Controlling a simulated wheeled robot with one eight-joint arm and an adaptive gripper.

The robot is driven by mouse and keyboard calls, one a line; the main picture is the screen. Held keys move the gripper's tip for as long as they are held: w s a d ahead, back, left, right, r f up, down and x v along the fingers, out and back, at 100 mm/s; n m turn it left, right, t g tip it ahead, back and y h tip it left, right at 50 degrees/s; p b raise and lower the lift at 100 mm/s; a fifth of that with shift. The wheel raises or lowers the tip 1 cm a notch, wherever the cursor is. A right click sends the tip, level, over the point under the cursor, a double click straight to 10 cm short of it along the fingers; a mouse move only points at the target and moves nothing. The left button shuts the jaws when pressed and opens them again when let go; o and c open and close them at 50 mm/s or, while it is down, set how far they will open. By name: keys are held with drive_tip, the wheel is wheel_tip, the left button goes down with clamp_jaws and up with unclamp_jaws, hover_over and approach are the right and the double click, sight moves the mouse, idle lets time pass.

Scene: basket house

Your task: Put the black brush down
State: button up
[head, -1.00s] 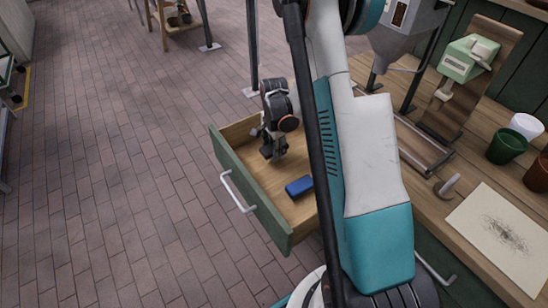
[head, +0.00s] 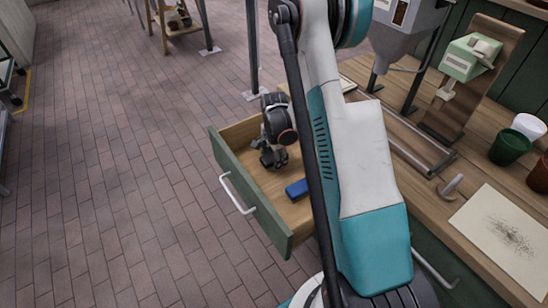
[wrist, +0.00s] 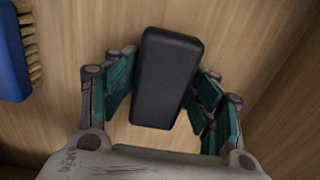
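The black brush (wrist: 168,78) shows in the wrist view as a dark block between the two fingers of my gripper (head: 270,158). The fingers lean in along both sides of the brush and look to be shut on it. My gripper is low inside the open drawer (head: 285,215), close above its wooden floor. Whether the brush touches the floor is hard to tell. In the head view the black brush cannot be made out against my dark gripper.
A blue brush (head: 296,189) lies on the drawer floor, at the left edge in the wrist view (wrist: 12,55). The workbench (head: 415,185) to the right holds a paper sheet (head: 500,235) and a green pot (head: 510,146). Drawer walls surround my gripper.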

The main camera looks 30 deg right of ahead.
idle(0.4)
wheel_tip(320, 180, up, 13)
drive_tip(key=p, duration=0.4)
drive_tip(key=shift+f+p, duration=0.15)
drive_tip(key=shift+p, duration=0.15)
drive_tip(key=s+a+r+n+t, duration=0.2)
drive_tip(key=a+r+n, duration=0.2)
drive_tip(key=r, duration=0.3)
drive_tip(key=s+a+r+n+t+h, duration=0.1)
drive_tip(key=s+a+r+n, duration=0.15)
drive_tip(key=r, duration=0.55)
drive_tip(key=s+a+r+n+t, duration=0.2)
drive_tip(key=a+r+n, duration=0.2)
drive_tip(key=r, duration=0.3)
drive_tip(key=s+a+r+n+t, duration=0.1)
drive_tip(key=s+a+n, duration=0.2)
drive_tip(key=s, duration=0.4)
drive_tip(key=s+a+r+n+t+y, duration=0.1)
drive_tip(key=s+a+n, duration=0.2)
drive_tip(key=s, duration=0.4)
drive_tip(key=shift+n, duration=0.55)
